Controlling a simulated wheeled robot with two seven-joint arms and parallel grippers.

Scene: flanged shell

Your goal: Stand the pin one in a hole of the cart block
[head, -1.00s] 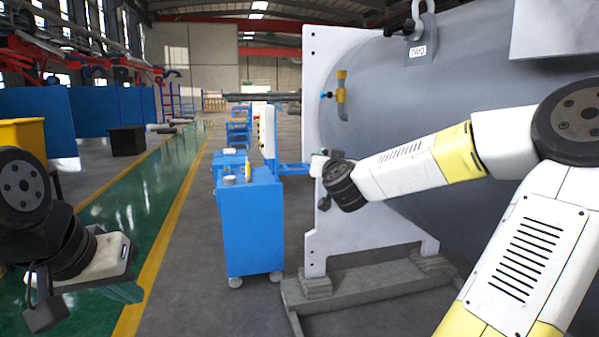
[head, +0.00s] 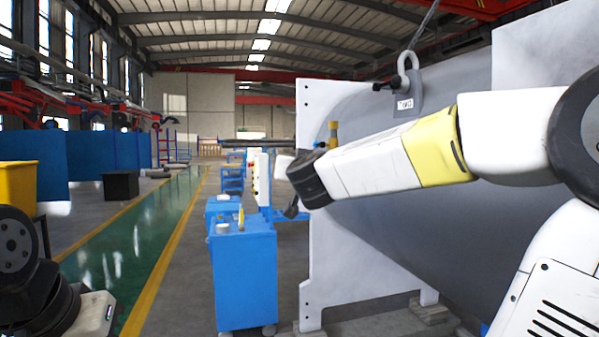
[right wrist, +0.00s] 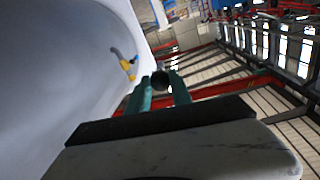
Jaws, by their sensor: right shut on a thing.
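My right gripper (right wrist: 161,90) is shut on a dark round-ended piece (right wrist: 160,79), seen nearly end-on between its teal fingers; it looks like the pin. In the head view my right wrist is in front of the flanged shell, and the fingers and the held piece are hidden or too small to make out. The blue cart (head: 245,280) stands left of the shell. A small white cylinder (head: 223,228) and a slim yellow piece (head: 241,218) are on its top. I cannot make out the block or its holes. My left gripper is at the lower left, its fingers outside the frame.
The grey shell (head: 440,240) with its white flange plate (head: 318,260) fills the right side, close to my right arm. A yellow fitting (right wrist: 127,66) juts from it. A lifting shackle (head: 408,80) hangs above. The green floor lane (head: 130,255) at left is clear.

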